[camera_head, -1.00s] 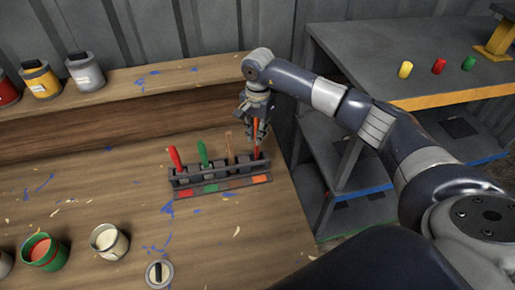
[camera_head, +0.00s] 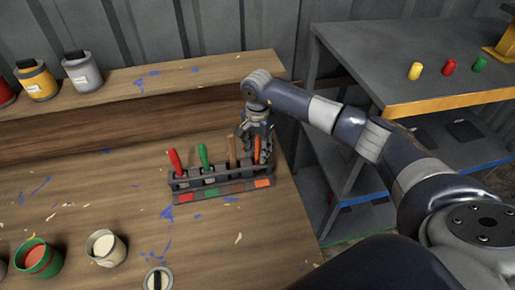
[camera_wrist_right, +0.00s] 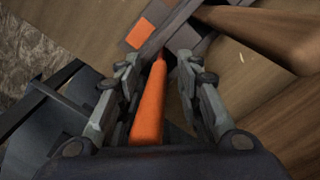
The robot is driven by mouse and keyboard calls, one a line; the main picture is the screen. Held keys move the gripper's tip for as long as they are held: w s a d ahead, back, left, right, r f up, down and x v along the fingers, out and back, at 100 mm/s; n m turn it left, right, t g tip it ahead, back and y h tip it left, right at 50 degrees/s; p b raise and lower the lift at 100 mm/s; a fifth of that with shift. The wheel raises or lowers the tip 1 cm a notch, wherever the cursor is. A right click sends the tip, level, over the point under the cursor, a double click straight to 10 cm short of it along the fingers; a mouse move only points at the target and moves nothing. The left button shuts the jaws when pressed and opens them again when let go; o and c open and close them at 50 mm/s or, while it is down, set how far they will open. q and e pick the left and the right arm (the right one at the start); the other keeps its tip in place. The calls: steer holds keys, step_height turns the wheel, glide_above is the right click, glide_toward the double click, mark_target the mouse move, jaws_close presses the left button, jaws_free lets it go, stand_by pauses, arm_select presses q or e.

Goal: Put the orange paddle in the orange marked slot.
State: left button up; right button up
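The orange paddle (camera_head: 257,150) stands nearly upright in the rack (camera_head: 180,186), at its right end behind the orange mark (camera_head: 262,183). In the right wrist view the orange handle (camera_wrist_right: 148,112) runs down to the rack beside the orange mark (camera_wrist_right: 139,33). How deep it sits is hidden. My right gripper (camera_head: 257,146) is around the handle from above. In the right wrist view its fingers (camera_wrist_right: 158,72) are apart, with a gap on each side of the handle. My left gripper is not in view.
Red (camera_head: 174,160), green (camera_head: 203,156) and brown (camera_head: 232,150) handles stand in the rack left of the orange one. Paint cans (camera_head: 106,248) stand at the front left; more stand on the back ledge (camera_head: 160,75). A grey shelf unit (camera_head: 375,60) is at right.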

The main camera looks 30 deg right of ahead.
mark_target(259, 141)
steer(key=r, duration=0.1)
steer(key=r+p, duration=0.1)
steer(key=r, duration=0.1)
steer(key=shift+w+d+p, duration=0.25)
steer(key=shift+d+p, duration=0.1)
step_height(259, 141, up, 8)
steer(key=p, duration=0.3)
steer(key=shift+s+p, duration=0.1)
steer(key=shift+p, duration=0.2)
steer(key=shift+a+r, duration=0.1)
steer(key=shift+r, duration=0.55)
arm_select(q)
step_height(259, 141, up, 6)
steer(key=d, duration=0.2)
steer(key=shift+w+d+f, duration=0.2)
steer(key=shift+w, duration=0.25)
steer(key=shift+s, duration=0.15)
arm_select(e)
steer(key=shift+s+f, duration=0.1)
